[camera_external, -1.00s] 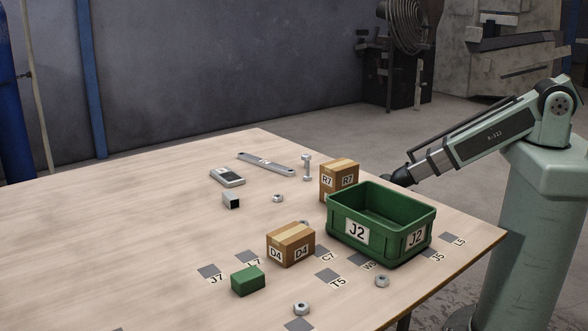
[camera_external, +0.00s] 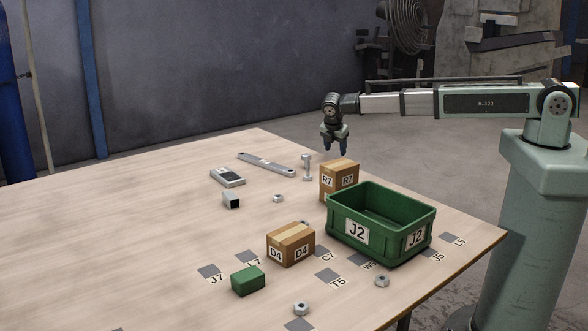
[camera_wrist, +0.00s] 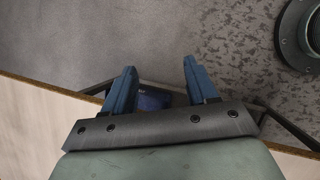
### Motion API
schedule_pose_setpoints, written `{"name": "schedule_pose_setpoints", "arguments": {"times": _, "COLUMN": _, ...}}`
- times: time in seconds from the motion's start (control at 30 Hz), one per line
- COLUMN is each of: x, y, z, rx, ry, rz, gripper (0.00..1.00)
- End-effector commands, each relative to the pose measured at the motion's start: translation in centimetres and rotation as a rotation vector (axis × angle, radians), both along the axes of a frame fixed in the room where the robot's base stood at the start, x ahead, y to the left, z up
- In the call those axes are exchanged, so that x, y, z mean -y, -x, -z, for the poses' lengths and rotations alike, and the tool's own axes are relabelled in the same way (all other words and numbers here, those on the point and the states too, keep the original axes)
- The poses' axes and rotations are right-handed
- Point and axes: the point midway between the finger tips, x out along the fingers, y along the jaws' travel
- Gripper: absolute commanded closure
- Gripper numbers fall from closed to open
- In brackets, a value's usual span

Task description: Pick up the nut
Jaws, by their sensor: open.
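Several grey metal nuts lie on the table in the external view. One nut (camera_external: 278,198) is near the middle, left of the R7 box. Another nut (camera_external: 301,309) is at the front, and a third nut (camera_external: 382,281) is in front of the green bin. A further nut (camera_external: 304,223) is partly hidden behind the D4 box. My gripper (camera_external: 336,152) points down, empty, above and behind the R7 box, well clear of every nut. In the wrist view my gripper (camera_wrist: 160,80) shows two blue fingers spread apart, with no nut between them.
The green bin J2 (camera_external: 345,217), box R7 (camera_external: 328,185) and box D4 (camera_external: 290,259) stand on the table (camera_external: 130,240). A bolt (camera_external: 307,168), wrench (camera_external: 266,163), grey device (camera_external: 228,177), square tube piece (camera_external: 231,201) and green block (camera_external: 248,281) lie about. The table's left part is clear.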

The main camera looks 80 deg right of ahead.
Motion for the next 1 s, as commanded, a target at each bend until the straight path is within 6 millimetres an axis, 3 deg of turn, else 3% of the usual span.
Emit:
{"name": "schedule_pose_setpoints", "arguments": {"times": 0.03, "x": -2.1, "y": -1.5, "z": -2.0, "rx": 0.018, "ry": 0.000, "rz": -0.034, "gripper": 0.43}}
{"name": "schedule_pose_setpoints", "arguments": {"times": 0.2, "x": -9.3, "y": -4.7, "z": -7.3, "rx": 0.065, "ry": -0.013, "rz": -0.127, "gripper": 0.43}}
{"name": "schedule_pose_setpoints", "arguments": {"times": 0.5, "x": -22.9, "y": -7.4, "z": -14.7, "rx": 0.140, "ry": -0.064, "rz": -0.256, "gripper": 0.43}}
{"name": "schedule_pose_setpoints", "arguments": {"times": 0.73, "x": -33.8, "y": -7.4, "z": -18.2, "rx": 0.182, "ry": -0.129, "rz": -0.318, "gripper": 0.43}}
{"name": "schedule_pose_setpoints", "arguments": {"times": 1.0, "x": -46.6, "y": -5.3, "z": -19.4, "rx": 0.199, "ry": -0.228, "rz": -0.331, "gripper": 0.43}}
